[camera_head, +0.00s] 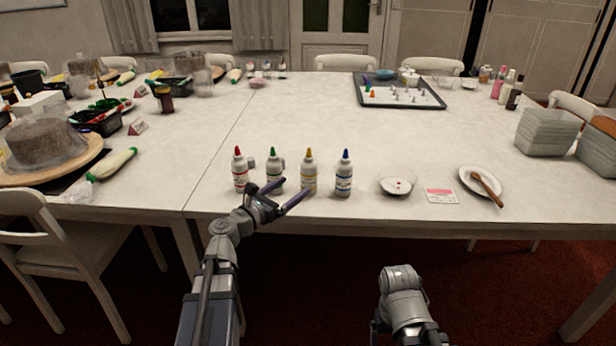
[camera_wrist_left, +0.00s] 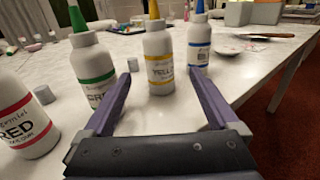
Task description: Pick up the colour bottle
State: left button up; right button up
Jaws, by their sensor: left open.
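Four colour bottles stand upright in a row near the table's front edge: a red-capped one (camera_head: 239,172), a green-capped one (camera_head: 274,172), a yellow-capped one (camera_head: 309,174) and a blue-capped one (camera_head: 344,176). My left gripper (camera_head: 281,189) is open and empty, low in front of the green and yellow bottles. In the left wrist view, the yellow bottle (camera_wrist_left: 159,62) stands beyond the fingertips, between them in the picture. The green bottle (camera_wrist_left: 92,65) is left of the left finger, the blue bottle (camera_wrist_left: 199,46) behind the right finger. My right gripper cannot be made out.
Small grey caps (camera_wrist_left: 46,94) lie beside the bottles. To the right are a small dish (camera_head: 397,188), a card (camera_head: 440,196) and a plate (camera_head: 466,182) with a wooden-handled tool. A dark tray (camera_head: 437,101) stands farther back. The table's middle is clear.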

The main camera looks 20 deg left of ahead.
aim_at(305, 178)
pick_arm(q)
jog(key=shift+d+r, duration=0.1)
jog(key=shift+r, duration=0.05)
jog(key=shift+w+d, duration=0.15)
jog(key=shift+w, duration=0.15)
jog(key=x, duration=0.6)
jog(key=shift+a+x, duration=0.15)
jog(key=shift+x, duration=1.1)
jog(key=shift+a+x, duration=0.15)
jog(key=shift+x, duration=1.15)
jog(key=shift+r, duration=0.1)
jog(key=c, duration=1)
jog(key=shift+o, duration=0.2)
jog(key=shift+r, duration=0.15)
